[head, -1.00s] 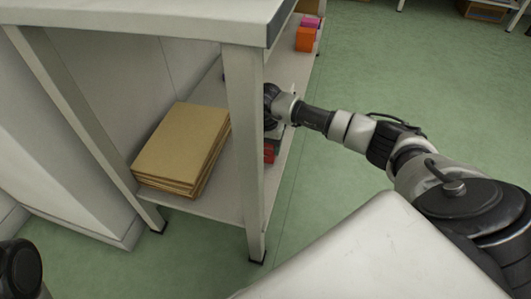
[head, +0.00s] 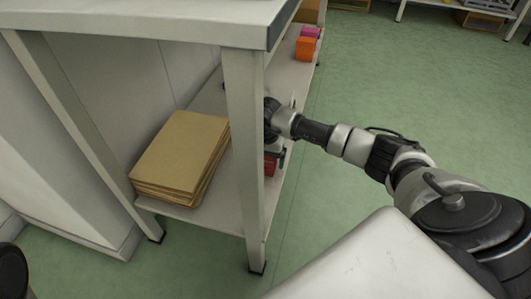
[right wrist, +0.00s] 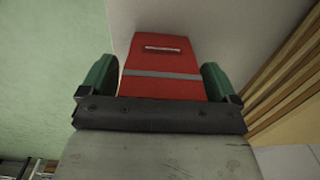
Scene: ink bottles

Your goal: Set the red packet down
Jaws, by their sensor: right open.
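The red packet (head: 270,166) is at the lower shelf (head: 178,210), just right of the front table leg and partly hidden by my right gripper. In the right wrist view the red packet (right wrist: 162,62), with a grey band and a small slot-like mark, lies between the green fingertips. My right gripper (right wrist: 160,82) is open around it, with a finger on each side; any gap is narrow. In the head view my right gripper (head: 277,147) is mostly hidden behind the leg. Whether the packet rests fully on the shelf is hard to tell.
A stack of brown folders (head: 182,150) lies on the shelf left of the table leg (head: 244,160). An orange box (head: 305,47) and a pink box (head: 310,31) stand farther back. The tabletop (head: 150,18) overhangs the shelf.

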